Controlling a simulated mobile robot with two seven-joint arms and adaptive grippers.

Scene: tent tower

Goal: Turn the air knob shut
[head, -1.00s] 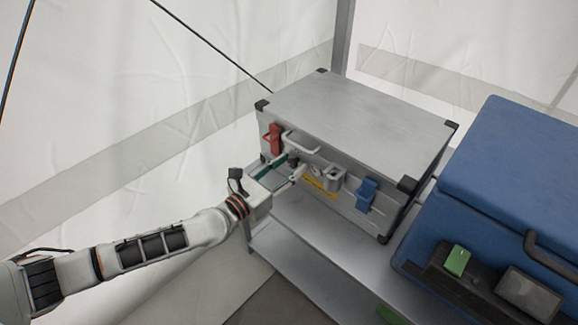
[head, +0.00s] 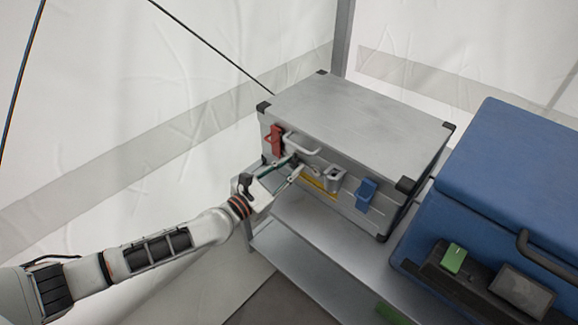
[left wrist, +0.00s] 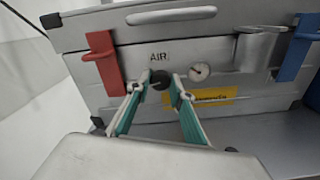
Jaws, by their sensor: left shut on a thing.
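The air knob (left wrist: 160,80) is a small dark round knob under the "AIR" label on the front of the metal case (head: 350,115). In the left wrist view the two green-lined fingers of my left gripper (left wrist: 160,83) stand on either side of it, shut on it. In the head view my left gripper (head: 289,167) reaches the case front from the left, and the fingers partly hide the knob. Which way the knob is turned is too small to tell. My right gripper is not in view.
Beside the knob are a round gauge (left wrist: 199,72) and a yellow label (left wrist: 212,97). A red latch (left wrist: 104,62) and a blue latch (head: 366,194) flank them, with a handle (left wrist: 170,15) above. The case stands on a metal shelf (head: 300,235). A blue box (head: 500,190) stands to the right.

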